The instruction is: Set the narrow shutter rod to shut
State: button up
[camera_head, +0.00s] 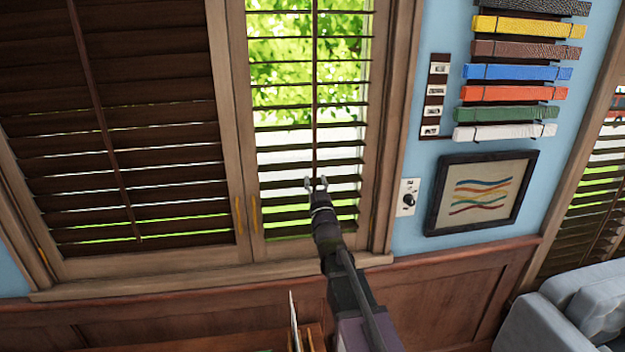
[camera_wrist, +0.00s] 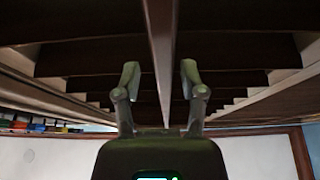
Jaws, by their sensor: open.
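The narrow shutter (camera_head: 270,143) is the right panel of the window in the head view. Its slats are tilted open, with green foliage and bright light showing between them. Its thin dark vertical rod (camera_head: 315,80) runs down the middle of the slats. My gripper (camera_head: 316,184) is open in front of the lower part of this rod. In the wrist view the rod (camera_wrist: 162,55) passes between the two spread fingers of my gripper (camera_wrist: 160,82). I cannot tell whether either finger touches it.
A wider shutter (camera_head: 170,130) with its own rod (camera_head: 100,110) is to the left, its slats mostly closed. A wooden sill (camera_head: 200,276) runs below. A switch plate (camera_head: 408,198) and a framed picture (camera_head: 481,193) hang at right. A grey sofa (camera_head: 575,310) stands lower right.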

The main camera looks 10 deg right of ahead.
aim_at(315, 172)
jog(key=shift+a, duration=0.2)
grip_shut()
jog(key=shift+w+r+p, duration=0.25)
jog(key=shift+r+p, duration=0.5)
jog(key=shift+w+r+p, duration=0.25)
jog(key=shift+r+p, duration=0.45)
jog(key=shift+w+r+p, duration=0.25)
jog(key=shift+r+p, duration=0.5)
grip_release()
jog(key=shift+f, duration=0.1)
